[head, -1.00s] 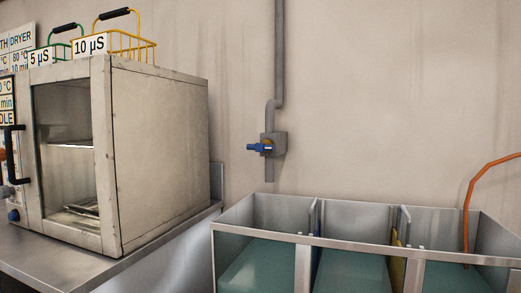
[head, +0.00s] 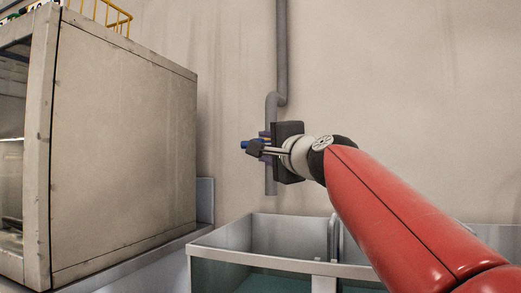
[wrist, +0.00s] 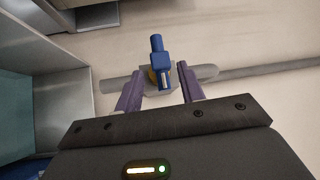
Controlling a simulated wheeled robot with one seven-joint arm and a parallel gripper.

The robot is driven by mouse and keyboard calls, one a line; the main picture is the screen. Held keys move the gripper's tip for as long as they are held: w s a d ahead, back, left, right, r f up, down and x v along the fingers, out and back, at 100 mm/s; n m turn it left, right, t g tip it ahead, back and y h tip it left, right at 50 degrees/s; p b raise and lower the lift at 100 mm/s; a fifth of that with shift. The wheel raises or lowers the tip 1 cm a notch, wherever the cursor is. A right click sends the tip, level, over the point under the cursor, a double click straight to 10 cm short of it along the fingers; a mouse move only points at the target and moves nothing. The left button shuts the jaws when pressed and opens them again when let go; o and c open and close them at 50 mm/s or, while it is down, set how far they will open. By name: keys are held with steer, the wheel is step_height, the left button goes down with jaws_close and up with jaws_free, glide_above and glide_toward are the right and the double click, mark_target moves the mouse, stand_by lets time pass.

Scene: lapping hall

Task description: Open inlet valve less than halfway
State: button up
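The inlet valve has a blue lever handle that shows in the head view (head: 245,145) and in the wrist view (wrist: 158,62). It sits on a grey pipe (head: 271,108) that runs down the wall. In the wrist view, the valve body is partly hidden behind the handle, with a bit of yellow at its hub. My gripper (wrist: 158,90) is open, with its two purple fingers on either side of the handle's lower end and gaps between. In the head view my gripper (head: 258,150) covers most of the valve body.
A metal dryer cabinet (head: 125,140) stands at the left on a steel counter. A steel tank with compartments (head: 262,262) holding greenish liquid lies below the valve. A yellow wire basket (head: 118,18) sits on the cabinet. The wall right of the pipe is clear.

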steer(key=p+x, duration=0.2)
steer(key=x, duration=0.4)
steer(key=shift+a, duration=0.1)
steer(key=shift+c, duration=0.3)
jaws_close()
